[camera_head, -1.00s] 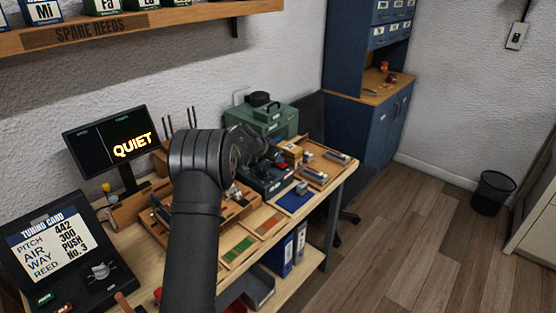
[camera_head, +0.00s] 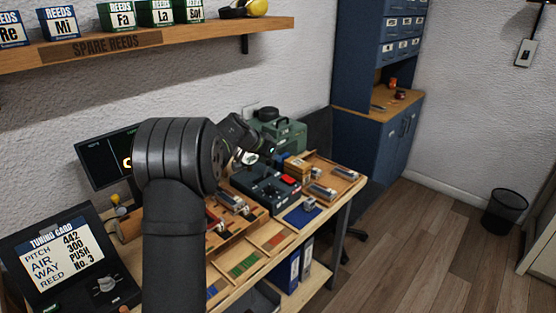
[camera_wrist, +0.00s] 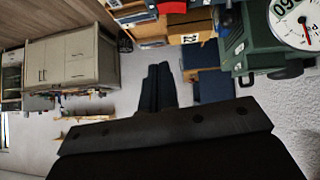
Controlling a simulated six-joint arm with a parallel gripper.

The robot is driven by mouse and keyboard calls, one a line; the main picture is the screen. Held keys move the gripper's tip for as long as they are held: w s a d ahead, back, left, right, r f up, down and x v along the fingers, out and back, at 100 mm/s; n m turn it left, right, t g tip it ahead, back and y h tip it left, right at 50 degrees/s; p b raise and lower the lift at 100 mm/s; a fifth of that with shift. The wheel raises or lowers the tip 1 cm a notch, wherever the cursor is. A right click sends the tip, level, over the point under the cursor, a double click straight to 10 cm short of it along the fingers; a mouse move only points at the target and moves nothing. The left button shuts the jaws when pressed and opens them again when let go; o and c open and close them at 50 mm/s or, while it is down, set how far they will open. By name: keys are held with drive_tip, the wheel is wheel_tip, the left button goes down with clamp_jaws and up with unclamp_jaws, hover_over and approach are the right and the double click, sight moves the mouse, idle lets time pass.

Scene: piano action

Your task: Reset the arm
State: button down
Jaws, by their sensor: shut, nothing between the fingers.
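My arm, dark grey, rises at the front of the bench and bends over it in the head view. My gripper (camera_head: 262,153) is at its far end, above the bench and left of the green machine (camera_head: 287,132); its fingertips are small and partly hidden there. In the wrist view my gripper (camera_wrist: 159,75) shows its two black fingers closed together, with nothing between them. The fingers point out over the room, clear of any object.
The bench (camera_head: 335,235) holds a black box with red parts (camera_head: 267,187), wooden trays (camera_head: 332,172) and a tuning card display (camera_head: 68,255). A monitor (camera_head: 105,160) stands behind my arm. A shelf (camera_head: 200,38) of reed boxes hangs above.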

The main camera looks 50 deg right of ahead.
idle(0.3)
drive_tip(key=x, duration=0.3)
drive_tip(key=w+x, duration=0.1)
drive_tip(key=x, duration=0.5)
drive_tip(key=shift+w+d+f, duration=0.2)
drive_tip(key=shift+w+f, duration=0.05)
drive_tip(key=shift+f, duration=0.05)
drive_tip(key=shift+r, duration=0.2)
drive_tip(key=v, duration=0.3)
drive_tip(key=shift+a+r, duration=0.1)
